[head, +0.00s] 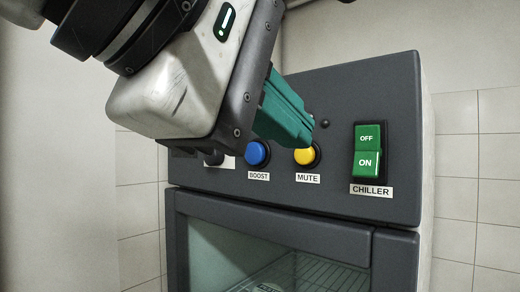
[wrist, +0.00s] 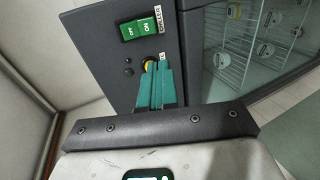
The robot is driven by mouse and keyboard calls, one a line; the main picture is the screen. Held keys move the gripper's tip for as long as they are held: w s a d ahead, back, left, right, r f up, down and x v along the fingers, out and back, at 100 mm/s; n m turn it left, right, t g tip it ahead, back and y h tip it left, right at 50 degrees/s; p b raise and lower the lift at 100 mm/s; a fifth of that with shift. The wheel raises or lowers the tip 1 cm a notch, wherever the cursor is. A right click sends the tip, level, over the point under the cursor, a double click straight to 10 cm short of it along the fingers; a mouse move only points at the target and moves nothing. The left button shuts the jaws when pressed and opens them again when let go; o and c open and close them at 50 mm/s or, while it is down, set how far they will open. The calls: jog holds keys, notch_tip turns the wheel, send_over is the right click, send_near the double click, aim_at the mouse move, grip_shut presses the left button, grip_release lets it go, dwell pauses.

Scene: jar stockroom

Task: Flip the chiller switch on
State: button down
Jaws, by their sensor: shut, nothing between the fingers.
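The chiller switch (head: 367,151) is a green rocker with OFF on its upper half and ON on its lower half, above a CHILLER label, at the right of the dark panel (head: 395,95). It also shows in the wrist view (wrist: 139,30). I cannot tell for sure which half is pressed in. My gripper (head: 308,138) has teal fingers, shut and empty. Its tips are in front of or close by the yellow MUTE button (head: 305,156), left of the switch and apart from it. The tips cover part of that button in the wrist view (wrist: 150,66).
A blue BOOST button (head: 257,153) and a dark knob (head: 213,158) sit further left on the panel. A small dark dot (head: 324,124) is above the yellow button. Below is a glass door (head: 240,250) with wire shelves; jars (wrist: 270,18) show inside.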

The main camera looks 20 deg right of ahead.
aim_at(363, 172)
jog(key=shift+s+d+r, duration=0.3)
jog(key=shift+s+r, duration=0.35)
jog(key=shift+r, duration=0.1)
jog(key=x, duration=1.4)
